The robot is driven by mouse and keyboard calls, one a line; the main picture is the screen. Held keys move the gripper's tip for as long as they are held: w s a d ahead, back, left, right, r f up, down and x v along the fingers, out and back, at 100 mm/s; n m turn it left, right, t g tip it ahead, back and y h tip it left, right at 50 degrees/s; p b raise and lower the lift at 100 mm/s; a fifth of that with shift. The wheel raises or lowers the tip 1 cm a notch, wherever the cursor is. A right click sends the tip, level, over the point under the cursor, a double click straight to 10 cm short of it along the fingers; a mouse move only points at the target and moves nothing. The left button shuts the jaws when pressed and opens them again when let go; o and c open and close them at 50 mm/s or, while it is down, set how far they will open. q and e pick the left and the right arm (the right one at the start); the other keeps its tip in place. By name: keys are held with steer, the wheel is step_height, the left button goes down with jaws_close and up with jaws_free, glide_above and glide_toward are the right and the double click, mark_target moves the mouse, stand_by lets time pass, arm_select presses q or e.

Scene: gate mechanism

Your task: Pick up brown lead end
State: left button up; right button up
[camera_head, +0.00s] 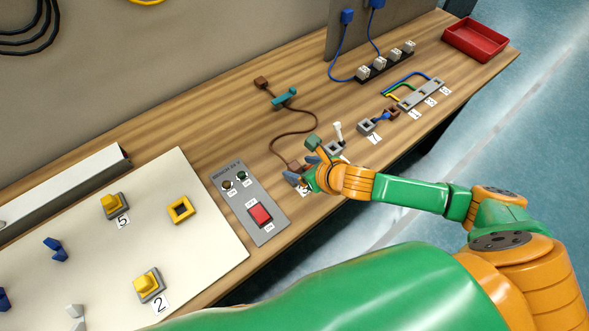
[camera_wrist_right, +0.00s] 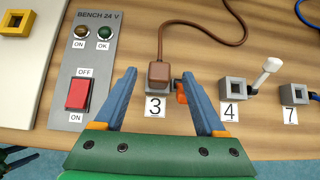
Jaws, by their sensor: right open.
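The brown lead end (camera_wrist_right: 159,73) is a small brown block at the grey holder marked 3, with an orange piece (camera_wrist_right: 181,91) at its right. I cannot tell how deep it sits. Its brown cable (camera_wrist_right: 216,40) runs away from it; in the head view the cable (camera_head: 314,120) curves back to a teal clip (camera_head: 284,97) and another brown block (camera_head: 261,82). My right gripper (camera_wrist_right: 160,76) is open, its blue fingers on either side of the lead end, apart from it. In the head view the right gripper (camera_head: 303,168) partly hides holder 3.
Left of holder 3 is the BENCH 24 V panel (camera_wrist_right: 75,60) with a red switch (camera_wrist_right: 78,94). To the right are block 4 with a white-tipped lever (camera_wrist_right: 272,65) and block 7 (camera_wrist_right: 294,93). A red tray (camera_head: 476,40) stands at the far right.

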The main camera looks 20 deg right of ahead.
mark_target(290, 165)
steer(key=x, duration=0.6)
steer(key=shift+w+a+f+b, duration=0.15)
steer(key=shift+w+f+b, duration=0.05)
steer(key=shift+b, duration=0.2)
jaws_close()
